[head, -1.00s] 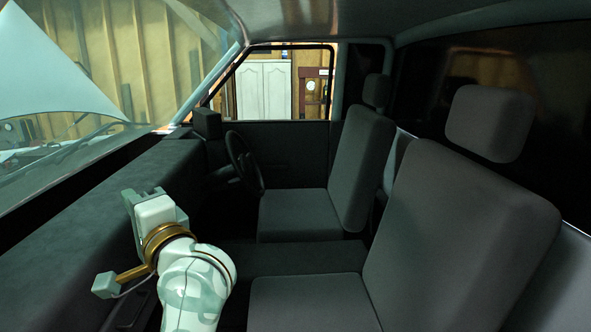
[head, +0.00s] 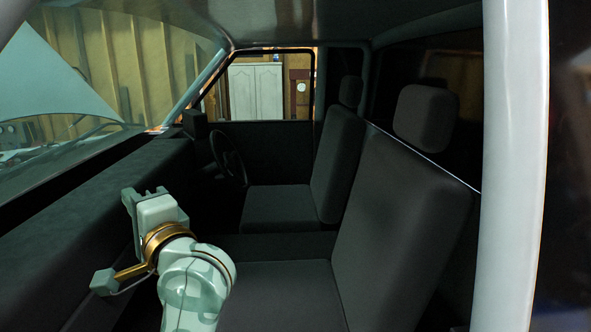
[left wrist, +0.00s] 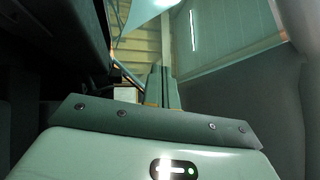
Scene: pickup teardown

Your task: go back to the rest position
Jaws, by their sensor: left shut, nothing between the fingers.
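My left arm reaches into a pickup cab in the head view. My left gripper (head: 146,192) is at its far end, beside the dark dashboard and in front of the seats. In the left wrist view the two fingers of the left gripper (left wrist: 163,90) stand close together, shut, with nothing between them. My right gripper is not in either view.
The dashboard (head: 110,205) runs along the left. The near seat (head: 395,225) and the far seat (head: 340,165) are on the right, with the steering wheel (head: 228,160) beyond. A pale door-frame pillar (head: 515,170) stands close on the right.

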